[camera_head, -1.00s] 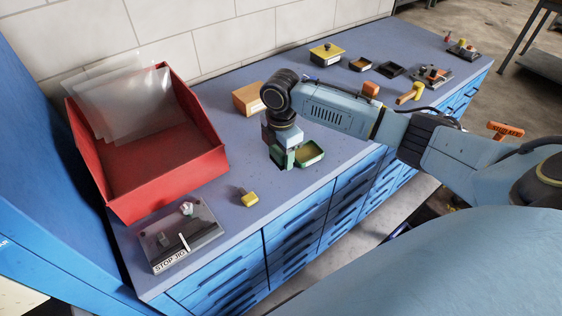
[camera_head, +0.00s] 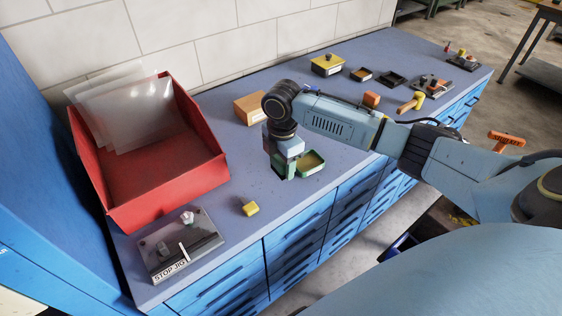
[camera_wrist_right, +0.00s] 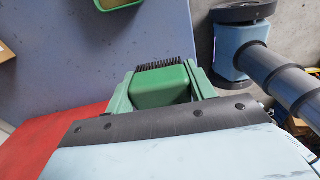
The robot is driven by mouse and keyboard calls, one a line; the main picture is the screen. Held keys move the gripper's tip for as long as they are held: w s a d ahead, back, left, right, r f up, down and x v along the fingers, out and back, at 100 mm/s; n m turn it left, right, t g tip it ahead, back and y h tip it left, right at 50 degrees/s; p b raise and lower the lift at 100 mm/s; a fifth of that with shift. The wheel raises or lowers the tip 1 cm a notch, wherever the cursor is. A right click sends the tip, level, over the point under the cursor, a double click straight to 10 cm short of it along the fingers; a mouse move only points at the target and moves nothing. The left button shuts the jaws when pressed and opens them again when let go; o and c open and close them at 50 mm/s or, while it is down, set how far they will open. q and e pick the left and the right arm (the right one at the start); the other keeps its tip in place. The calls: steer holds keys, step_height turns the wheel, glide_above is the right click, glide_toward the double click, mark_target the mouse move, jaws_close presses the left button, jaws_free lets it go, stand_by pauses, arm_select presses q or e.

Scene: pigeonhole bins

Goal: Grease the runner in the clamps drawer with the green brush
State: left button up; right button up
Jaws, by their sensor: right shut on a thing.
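My right gripper (camera_head: 283,174) is low over the front part of the blue bench top, beside a small green tray (camera_head: 314,164). In the right wrist view its green fingers (camera_wrist_right: 163,85) are shut on the green brush (camera_wrist_right: 160,86), whose dark bristles show beyond the block. In the head view the brush is mostly hidden by the gripper. The blue drawer fronts (camera_head: 290,243) run below the bench edge. I cannot read which is the clamps drawer, and no runner can be made out. My left gripper is not in view.
A red bin (camera_head: 165,185) with clear sleeves stands at the left. A stop jig (camera_head: 180,243) and a yellow block (camera_head: 250,208) lie in front. A cardboard-coloured box (camera_head: 250,107) is behind the gripper. Several small trays and tools lie toward the far right of the bench.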

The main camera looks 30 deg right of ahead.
mark_target(282, 192)
steer(key=shift+f+b, duration=1.65)
steer(key=shift+f, duration=2.75)
steer(key=o, duration=1)
steer(key=shift+c, duration=0.2)
steer(key=shift+r, duration=0.15)
steer(key=shift+r+p, duration=0.45)
steer(key=shift+p, duration=0.4)
steer(key=c, duration=1.4)
steer(key=shift+r, duration=0.15)
